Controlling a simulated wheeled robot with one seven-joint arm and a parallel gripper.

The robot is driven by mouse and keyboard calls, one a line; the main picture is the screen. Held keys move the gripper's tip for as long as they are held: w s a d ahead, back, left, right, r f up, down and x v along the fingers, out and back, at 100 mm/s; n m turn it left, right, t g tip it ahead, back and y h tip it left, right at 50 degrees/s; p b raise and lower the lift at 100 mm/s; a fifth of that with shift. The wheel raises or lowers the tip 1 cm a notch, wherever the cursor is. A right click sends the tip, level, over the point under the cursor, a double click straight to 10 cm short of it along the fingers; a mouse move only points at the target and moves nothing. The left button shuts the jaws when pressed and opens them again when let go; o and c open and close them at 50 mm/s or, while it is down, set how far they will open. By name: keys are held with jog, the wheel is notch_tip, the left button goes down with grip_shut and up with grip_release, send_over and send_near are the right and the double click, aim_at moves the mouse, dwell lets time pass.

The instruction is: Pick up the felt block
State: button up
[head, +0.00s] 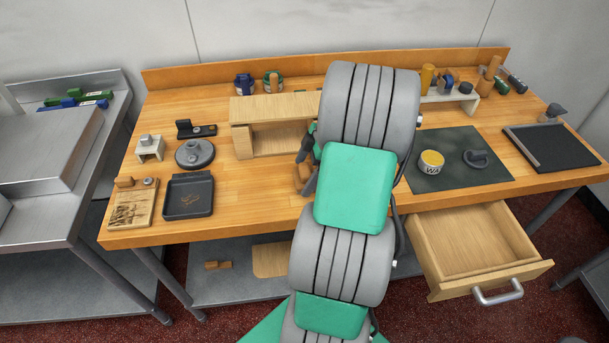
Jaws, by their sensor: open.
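My gripper (305,167) is at the front of the wooden shelf box, partly hidden behind my own arm. Its dark fingers are open. A small brown block (299,173) shows right at the fingers; it may be the felt block, but I cannot make out its material. My arm hides part of it, and I cannot tell whether it touches the fingers or lies between them.
The wooden shelf box (275,107) stands behind my gripper. To the left are a grey round weight (194,154) and a black tray (188,196). A dark mat (440,178) holds a yellow-labelled tin (430,163). An open drawer (477,247) juts out at front right.

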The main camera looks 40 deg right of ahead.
jog(key=shift+f, duration=0.1)
jog(key=shift+c, duration=0.3)
jog(key=c, duration=1.4)
